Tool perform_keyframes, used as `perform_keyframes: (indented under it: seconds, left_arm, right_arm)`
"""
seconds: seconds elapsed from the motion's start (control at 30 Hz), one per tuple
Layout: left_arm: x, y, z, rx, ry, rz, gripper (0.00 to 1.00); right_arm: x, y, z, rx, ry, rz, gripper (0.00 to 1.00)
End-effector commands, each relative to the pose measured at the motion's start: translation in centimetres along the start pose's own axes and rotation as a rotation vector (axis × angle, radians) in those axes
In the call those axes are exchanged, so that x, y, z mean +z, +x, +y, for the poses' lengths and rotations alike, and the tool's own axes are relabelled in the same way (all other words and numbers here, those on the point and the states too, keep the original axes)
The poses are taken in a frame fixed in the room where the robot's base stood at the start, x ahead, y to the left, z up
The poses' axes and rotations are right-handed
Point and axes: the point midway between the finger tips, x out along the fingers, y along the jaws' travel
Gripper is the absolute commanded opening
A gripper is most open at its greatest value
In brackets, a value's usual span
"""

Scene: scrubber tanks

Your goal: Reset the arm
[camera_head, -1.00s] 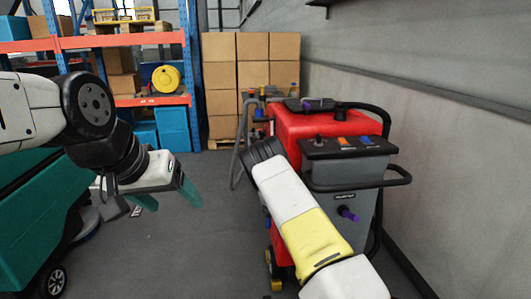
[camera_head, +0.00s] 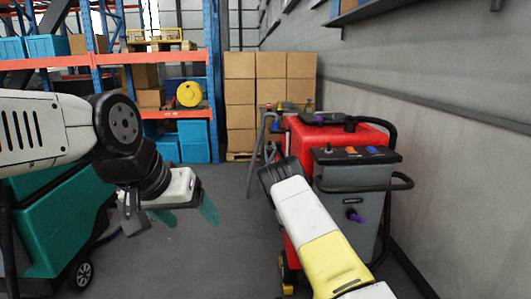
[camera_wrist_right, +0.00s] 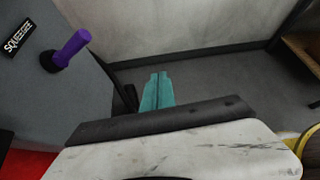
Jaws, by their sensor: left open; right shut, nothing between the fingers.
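My left gripper (camera_head: 187,213) hangs at the left of the head view, with its two teal fingers spread and nothing between them. It is above the grey floor, beside a teal machine. My right arm (camera_head: 310,225), white and yellow, reaches up in front of a red and grey scrubber machine (camera_head: 345,175). Its gripper is hidden in the head view. In the right wrist view my right gripper (camera_wrist_right: 157,92) has its teal fingers together and empty. A purple knob (camera_wrist_right: 70,48) on a grey panel marked "SQUEEGEE" is to its left, apart from the fingers.
The teal machine (camera_head: 60,225) stands at the left. An orange and blue rack (camera_head: 110,58) and stacked cartons (camera_head: 270,95) stand at the back. A grey wall (camera_head: 450,150) closes the right side. The floor (camera_head: 205,260) in the middle is clear.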

Motion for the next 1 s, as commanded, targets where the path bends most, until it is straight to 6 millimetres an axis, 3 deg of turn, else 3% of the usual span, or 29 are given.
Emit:
perform_keyframes:
  seconds: [0.37, 0.67, 0.87, 1.0]
  left_arm:
    - [0.0, 0.0, 0.0, 0.000, 0.000, 0.000, 0.73]
    - [0.0, 0.0, 0.0, 0.000, 0.000, 0.000, 0.73]
    - [0.0, 0.0, 0.0, 0.000, 0.000, 0.000, 0.73]
    - [0.0, 0.0, 0.0, 0.000, 0.000, 0.000, 0.73]
  right_arm:
    - [2.4, -1.8, -1.2, -0.034, 0.134, 0.097, 0.00]
    - [5.8, -4.8, -3.4, -0.084, 0.330, 0.243, 0.00]
    - [9.6, -8.8, -6.4, -0.141, 0.553, 0.416, 0.00]
    - [12.5, -12.6, -9.4, -0.190, 0.737, 0.566, 0.00]
